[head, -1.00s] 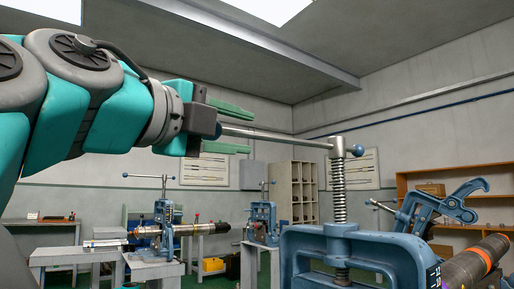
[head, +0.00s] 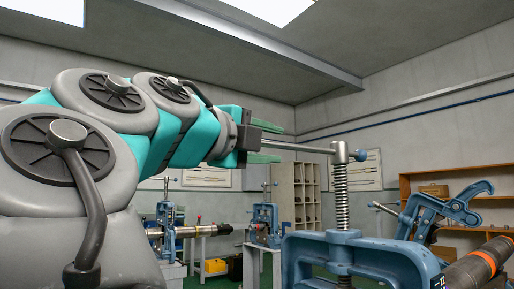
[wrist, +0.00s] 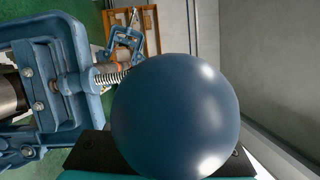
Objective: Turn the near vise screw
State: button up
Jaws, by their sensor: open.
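The near vise (head: 368,256) is a blue frame at the lower right of the head view. Its upright threaded screw (head: 341,190) carries a steel handle bar (head: 308,149) with a blue ball (head: 361,155) at the right end. My gripper (head: 283,145) is at the bar's left end, its green fingers apart, one above and one below the bar in the picture. Whether they touch it cannot be told. The bar's left ball is hidden in the head view; in the wrist view a large blue ball (wrist: 175,115) fills the middle, close to the camera.
A blue pipe clamp (head: 437,207) and a dark pipe with an orange band (head: 484,262) are at the right. Other vises on benches (head: 265,222) stand farther back, with shelves (head: 296,190) behind. The space above the handle bar is clear.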

grip_shut()
jog(key=shift+f, duration=0.1)
dwell(1.2)
